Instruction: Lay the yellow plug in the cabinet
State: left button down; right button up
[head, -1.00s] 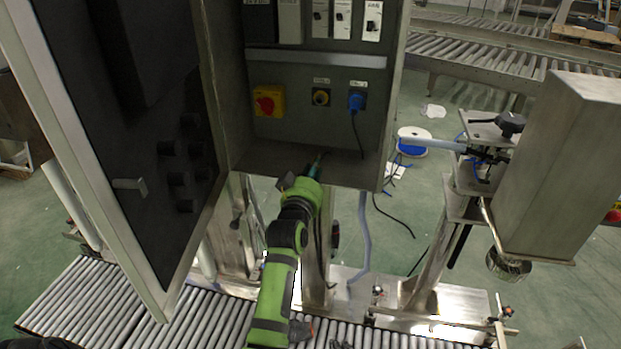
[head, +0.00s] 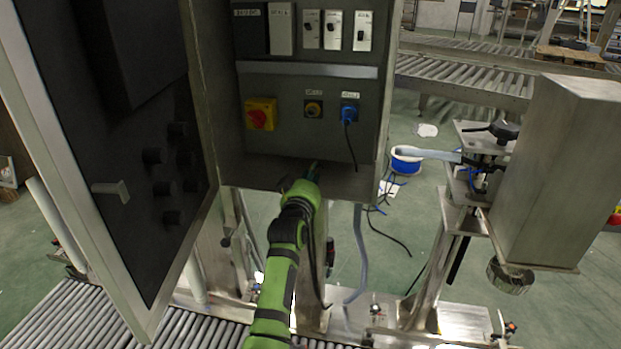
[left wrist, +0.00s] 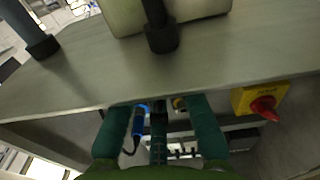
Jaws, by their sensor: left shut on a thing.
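The open grey cabinet (head: 270,172) stands at the centre of the head view. On its inner panel are a yellow-ringed socket (head: 313,109) with a dark centre and a blue plug (head: 349,112) with a hanging cable. My left gripper (head: 313,172) is at the cabinet's floor, inside the front opening, below the sockets. In the left wrist view its green fingers (left wrist: 158,135) are shut around a dark slim piece (left wrist: 159,118), apparently part of the yellow plug. The plug's yellow body is not clearly visible. My right gripper is not in view.
The cabinet door (head: 135,190) hangs open on the left. A red-and-yellow switch (head: 261,114) sits on the panel left of the sockets. A steel machine (head: 550,170) stands at the right. A roller conveyor (head: 70,315) runs below the cabinet.

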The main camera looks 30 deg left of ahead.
pick_arm(q)
jog(key=c, duration=1.1)
grip_release()
jog(key=shift+f, duration=0.1)
jog(key=shift+s+d+f, duration=0.2)
jog(key=shift+s+f, duration=0.05)
jog(key=shift+s, duration=0.1)
jog(key=v, duration=0.7)
jog(key=r+v, duration=0.1)
jog(key=v, duration=0.3)
jog(key=shift+s+a, duration=0.1)
jog(key=shift+s, duration=0.05)
jog(key=shift+f, duration=0.1)
